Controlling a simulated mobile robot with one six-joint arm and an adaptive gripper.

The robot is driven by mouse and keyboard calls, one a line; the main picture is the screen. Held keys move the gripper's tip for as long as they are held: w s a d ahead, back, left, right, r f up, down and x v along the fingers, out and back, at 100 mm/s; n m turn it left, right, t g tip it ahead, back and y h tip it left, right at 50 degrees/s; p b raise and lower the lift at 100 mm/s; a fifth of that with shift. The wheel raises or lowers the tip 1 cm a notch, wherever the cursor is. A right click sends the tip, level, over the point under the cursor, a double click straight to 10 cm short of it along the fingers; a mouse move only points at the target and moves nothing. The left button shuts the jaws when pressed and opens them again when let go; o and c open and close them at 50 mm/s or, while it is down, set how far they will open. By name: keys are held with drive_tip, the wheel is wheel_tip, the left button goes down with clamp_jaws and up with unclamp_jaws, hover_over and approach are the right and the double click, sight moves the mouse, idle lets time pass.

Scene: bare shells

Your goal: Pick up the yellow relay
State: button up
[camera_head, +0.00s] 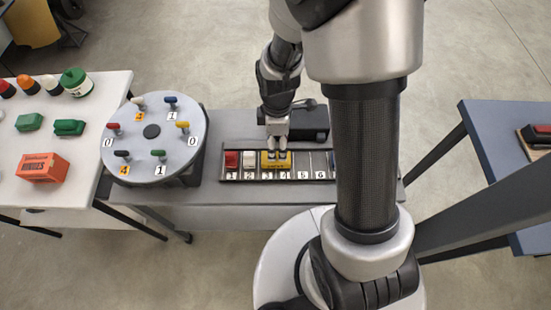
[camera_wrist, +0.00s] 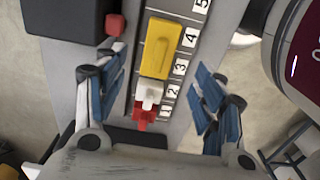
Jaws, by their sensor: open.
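The yellow relay (camera_head: 285,164) is a block in the numbered rack (camera_head: 265,180) on the grey table, at about slots 3 and 4. My gripper (camera_head: 278,153) is over it in the head view, its fingers covering part of the relay's far side. In the wrist view the yellow relay (camera_wrist: 161,50) lies between the two blue-padded fingers of my open gripper (camera_wrist: 158,70), with a clear gap on each side. I cannot tell exactly how high the fingertips are above it.
A white relay (camera_head: 249,158) and a red relay (camera_head: 232,159) stand left of the yellow one. A black box (camera_head: 308,122) is behind the rack. A round dial (camera_head: 150,165) with coloured pegs stands left, near a white table (camera_head: 85,165) with several items.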

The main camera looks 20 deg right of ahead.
sight(265, 164)
wheel_tip(265, 164, down, 7)
drive_tip(key=b, duration=0.2)
drive_tip(key=shift+a+f+b, duration=0.1)
drive_tip(key=shift+f+b, duration=0.1)
drive_tip(key=shift+b, duration=0.2)
drive_tip(key=shift+r, duration=0.1)
drive_tip(key=shift+c, duration=0.2)
drive_tip(key=c, duration=1.2)
drive_tip(key=shift+o, duration=0.2)
